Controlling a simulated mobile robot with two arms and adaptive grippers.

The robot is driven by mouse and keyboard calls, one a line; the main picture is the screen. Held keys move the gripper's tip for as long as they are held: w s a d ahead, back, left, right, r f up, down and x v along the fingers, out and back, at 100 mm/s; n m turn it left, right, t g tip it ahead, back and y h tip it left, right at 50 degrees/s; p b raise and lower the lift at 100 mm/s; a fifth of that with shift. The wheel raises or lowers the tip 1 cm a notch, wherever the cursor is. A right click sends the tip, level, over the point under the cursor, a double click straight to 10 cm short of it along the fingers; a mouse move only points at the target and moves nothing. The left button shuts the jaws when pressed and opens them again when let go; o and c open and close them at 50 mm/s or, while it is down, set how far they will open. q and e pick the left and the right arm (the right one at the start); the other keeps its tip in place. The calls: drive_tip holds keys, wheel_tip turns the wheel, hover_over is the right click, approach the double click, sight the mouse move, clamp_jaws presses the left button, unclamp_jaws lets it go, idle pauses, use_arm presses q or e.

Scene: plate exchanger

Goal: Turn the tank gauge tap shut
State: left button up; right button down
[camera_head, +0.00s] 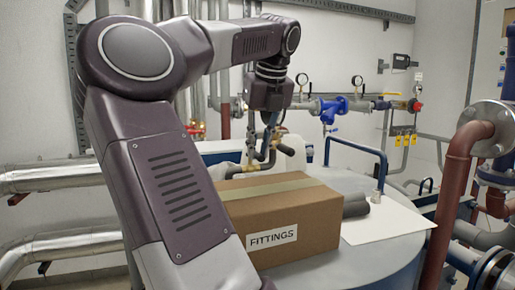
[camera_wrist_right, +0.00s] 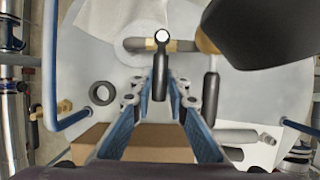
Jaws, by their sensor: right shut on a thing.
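The tank gauge tap shows in the wrist view as a black lever (camera_wrist_right: 160,84) with a bright round end, beside a brass fitting (camera_wrist_right: 183,46) on a pipe above the tank top. My right gripper (camera_wrist_right: 160,92) has its two blue fingers closed around this lever, one on each side. In the head view my right gripper (camera_head: 260,158) reaches down behind the cardboard box, among small fittings at the tank. The tap's lever cannot be made out clearly there. My left gripper is not in view.
A cardboard box (camera_head: 285,215) marked FITTINGS stands on the tank top (camera_head: 335,270), close in front of the gripper. A dark cylinder (camera_head: 355,205) and a white sheet (camera_head: 390,225) lie to its right. A blue rail (camera_head: 382,168) rises behind. Another black handle (camera_wrist_right: 211,90) is right of the lever.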

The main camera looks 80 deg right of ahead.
drive_tip(key=shift+d+r, duration=0.1)
drive_tip(key=shift+r, duration=0.05)
drive_tip(key=c, duration=1.8)
unclamp_jaws()
drive_tip(key=shift+c, duration=0.2)
drive_tip(key=v, duration=1.2)
drive_tip(key=shift+s, duration=0.1)
